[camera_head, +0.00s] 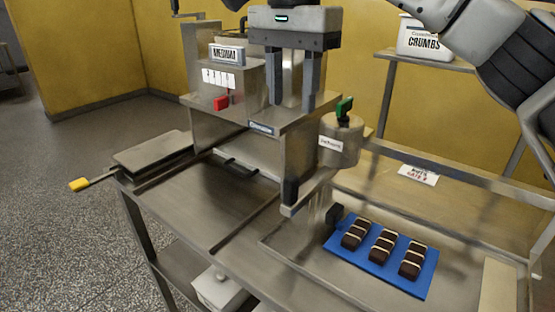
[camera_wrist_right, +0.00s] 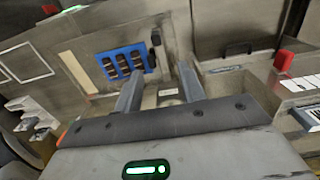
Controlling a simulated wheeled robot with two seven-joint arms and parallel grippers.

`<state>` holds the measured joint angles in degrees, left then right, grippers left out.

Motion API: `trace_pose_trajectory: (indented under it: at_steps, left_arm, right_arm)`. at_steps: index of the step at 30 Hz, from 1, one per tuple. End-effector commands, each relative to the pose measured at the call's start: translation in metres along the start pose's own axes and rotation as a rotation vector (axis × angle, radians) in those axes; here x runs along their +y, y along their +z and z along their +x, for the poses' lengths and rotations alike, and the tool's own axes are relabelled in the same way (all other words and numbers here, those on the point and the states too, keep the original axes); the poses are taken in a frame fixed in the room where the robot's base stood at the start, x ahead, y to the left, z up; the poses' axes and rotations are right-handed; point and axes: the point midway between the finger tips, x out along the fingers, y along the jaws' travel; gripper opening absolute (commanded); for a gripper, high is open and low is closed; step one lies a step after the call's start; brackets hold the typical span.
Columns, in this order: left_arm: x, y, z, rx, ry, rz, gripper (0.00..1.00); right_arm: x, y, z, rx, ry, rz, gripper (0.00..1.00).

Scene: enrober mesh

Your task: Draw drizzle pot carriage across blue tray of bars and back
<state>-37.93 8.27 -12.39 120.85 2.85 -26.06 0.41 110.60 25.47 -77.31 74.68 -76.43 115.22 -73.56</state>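The drizzle pot (camera_head: 339,153) is a grey metal cylinder with a white label and a green lever (camera_head: 344,107). My right gripper (camera_head: 292,106) is open and empty, pointing down in front of the machine, left of and above the pot. My left gripper is out of view.
The machine (camera_head: 226,130) has a red lever (camera_head: 221,103) and a labelled panel. A crumbs container (camera_head: 424,40) stands on a back shelf. The front left of the table is clear.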

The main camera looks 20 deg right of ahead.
Motion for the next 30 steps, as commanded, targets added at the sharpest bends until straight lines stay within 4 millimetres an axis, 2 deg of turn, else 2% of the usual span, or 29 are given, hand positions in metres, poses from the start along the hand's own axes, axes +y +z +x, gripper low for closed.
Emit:
trace_pose_trajectory:
  at_steps: [5, 9, 14, 21, 24, 30]
  left_arm:
    - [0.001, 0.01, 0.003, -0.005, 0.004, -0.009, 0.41]
    - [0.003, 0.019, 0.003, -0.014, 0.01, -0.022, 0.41]
    - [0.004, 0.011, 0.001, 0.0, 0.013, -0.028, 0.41]
    - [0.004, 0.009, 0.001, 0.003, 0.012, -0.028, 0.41]
    - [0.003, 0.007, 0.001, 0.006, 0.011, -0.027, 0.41]
    - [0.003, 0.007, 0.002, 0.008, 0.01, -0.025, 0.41]
  right_arm:
    - [0.0, 0.001, 0.025, -0.003, 0.002, -0.004, 0.4]
    - [0.0, 0.0, 0.056, -0.004, 0.003, -0.002, 0.4]
    - [0.001, 0.0, 0.088, -0.001, 0.003, 0.0, 0.4]
    - [0.001, 0.0, 0.133, -0.002, 0.002, -0.001, 0.4]
    - [0.0, 0.0, 0.145, 0.0, 0.001, -0.001, 0.4]
    - [0.0, 0.0, 0.157, -0.001, 0.0, 0.0, 0.4]
